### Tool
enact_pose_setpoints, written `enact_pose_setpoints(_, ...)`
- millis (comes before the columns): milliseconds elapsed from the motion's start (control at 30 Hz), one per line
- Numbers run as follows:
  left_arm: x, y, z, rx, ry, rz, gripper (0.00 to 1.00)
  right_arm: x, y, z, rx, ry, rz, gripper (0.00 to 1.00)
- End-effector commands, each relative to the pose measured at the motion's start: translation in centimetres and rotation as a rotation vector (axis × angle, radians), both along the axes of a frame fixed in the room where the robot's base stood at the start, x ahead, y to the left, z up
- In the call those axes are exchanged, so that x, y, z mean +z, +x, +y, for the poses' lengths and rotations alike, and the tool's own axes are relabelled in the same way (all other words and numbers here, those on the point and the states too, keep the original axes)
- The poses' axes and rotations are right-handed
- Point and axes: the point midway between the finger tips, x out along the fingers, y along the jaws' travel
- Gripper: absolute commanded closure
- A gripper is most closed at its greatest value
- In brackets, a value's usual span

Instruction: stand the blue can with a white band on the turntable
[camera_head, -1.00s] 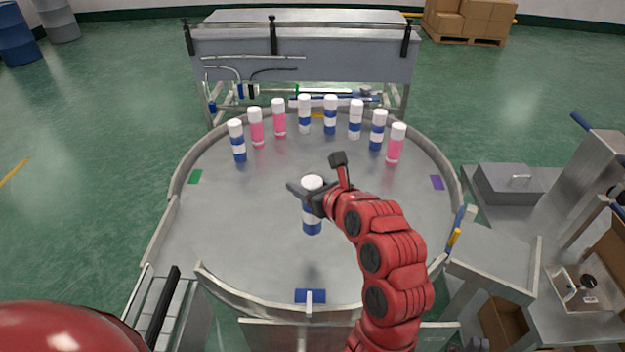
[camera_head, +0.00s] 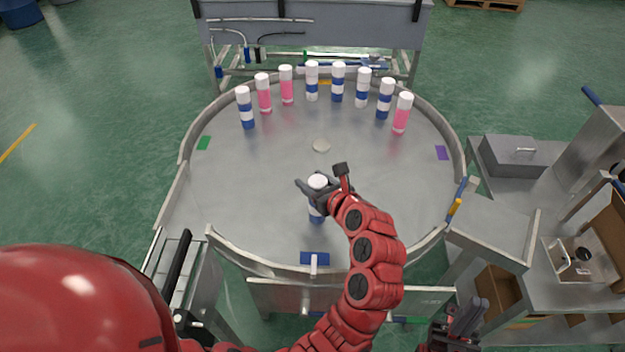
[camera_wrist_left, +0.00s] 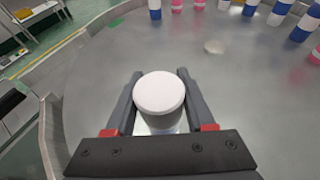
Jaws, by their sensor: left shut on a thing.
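The blue can with a white band (camera_head: 316,216) has a white cap and is upright over the front middle of the round grey turntable (camera_head: 240,190). My left gripper (camera_head: 317,188) is shut around its upper part. In the left wrist view the white cap (camera_wrist_left: 160,92) sits between the two dark fingers. The fingers hide part of the can, and I cannot tell whether its base touches the surface. My right gripper (camera_head: 466,320) is at the bottom right, off the turntable and empty; its finger gap is unclear.
Several blue-and-white and pink cans, including a blue one (camera_head: 246,108) and a pink one (camera_head: 402,113), stand in an arc at the back. A pale round spot (camera_head: 321,146) lies mid-table. A raised rim (camera_head: 186,150) edges the table. A blue marker (camera_head: 314,258) is in front.

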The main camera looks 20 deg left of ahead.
Motion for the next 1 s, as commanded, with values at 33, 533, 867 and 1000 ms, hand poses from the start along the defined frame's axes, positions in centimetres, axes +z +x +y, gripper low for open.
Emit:
enact_pose_setpoints(33,-0.3,0.0,0.0,0.0,-0.001,-0.001,1.0,-0.4,0.0,0.0,0.0,0.0,0.0,1.0)
enact_pose_setpoints(533,0.1,0.0,0.0,0.0,0.0,0.0,0.16,0.1,0.0,0.0,0.0,0.0,0.0,1.0)
enact_pose_setpoints(867,1.7,-3.2,-4.2,-0.007,-0.007,-0.004,0.16,-2.7,0.0,0.0,0.0,0.0,0.0,1.0)
enact_pose_setpoints(1000,3.1,-5.1,-6.3,-0.006,-0.005,-0.005,0.16,-3.8,0.0,0.0,0.0,0.0,0.0,1.0)
